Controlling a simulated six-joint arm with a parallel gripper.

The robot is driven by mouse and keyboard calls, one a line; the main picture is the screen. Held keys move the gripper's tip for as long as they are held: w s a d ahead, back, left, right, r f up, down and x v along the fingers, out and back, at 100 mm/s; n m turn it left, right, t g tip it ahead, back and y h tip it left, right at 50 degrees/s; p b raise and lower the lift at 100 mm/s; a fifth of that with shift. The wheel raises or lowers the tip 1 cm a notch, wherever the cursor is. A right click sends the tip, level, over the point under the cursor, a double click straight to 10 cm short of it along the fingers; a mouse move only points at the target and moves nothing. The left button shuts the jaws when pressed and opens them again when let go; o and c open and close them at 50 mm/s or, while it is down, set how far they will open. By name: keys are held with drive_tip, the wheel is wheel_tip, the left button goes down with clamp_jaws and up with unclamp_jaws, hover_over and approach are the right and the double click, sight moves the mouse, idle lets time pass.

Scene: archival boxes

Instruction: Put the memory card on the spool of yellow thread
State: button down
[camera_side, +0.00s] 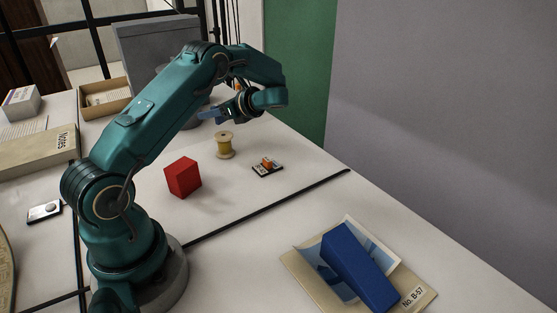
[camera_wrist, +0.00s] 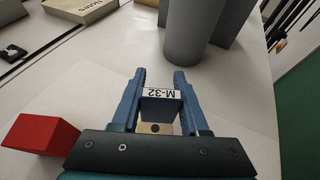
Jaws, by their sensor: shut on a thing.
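My gripper (camera_wrist: 160,85) has blue fingers and is shut on a small blue card with a white label marked "M-32" (camera_wrist: 161,94), which I take to be the memory card. In the side view my gripper (camera_side: 213,114) is in the air above the spool of yellow thread (camera_side: 225,146), which stands upright on the table. In the wrist view the tan top of the spool (camera_wrist: 155,128) shows just below the card, between the fingers. The card looks apart from the spool, but the gap is hard to judge. In the side view I cannot make out the card.
A red block (camera_side: 183,177) stands near the spool. A small black and white piece with an orange part (camera_side: 267,167) lies to the spool's right. A blue block (camera_side: 358,265) lies on papers at the front right. A grey cylinder (camera_wrist: 190,40) stands beyond my fingers.

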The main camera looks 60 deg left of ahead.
sight(221, 122)
drive_tip(key=shift+f, duration=1.75)
drive_tip(key=shift+c, duration=2.1)
unclamp_jaws()
drive_tip(key=shift+f, duration=0.15)
drive_tip(key=shift+w+d+r, duration=0.1)
drive_tip(key=shift+d+r, duration=0.05)
drive_tip(key=shift+r, duration=0.1)
drive_tip(key=v, duration=1.2)
drive_tip(key=s+d+r+n+t+h, duration=0.2)
drive_tip(key=s+d+n+t+h, duration=0.3)
drive_tip(key=d, duration=0.6)
drive_tip(key=s+d+r+n+t+h, duration=0.3)
drive_tip(key=s+d+n+t+h, duration=0.3)
drive_tip(key=s+d, duration=0.4)
drive_tip(key=shift+s+d+r+n+h, duration=0.15)
drive_tip(key=shift+s+d+n+h, duration=0.2)
drive_tip(key=shift+d+n+h, duration=0.65)
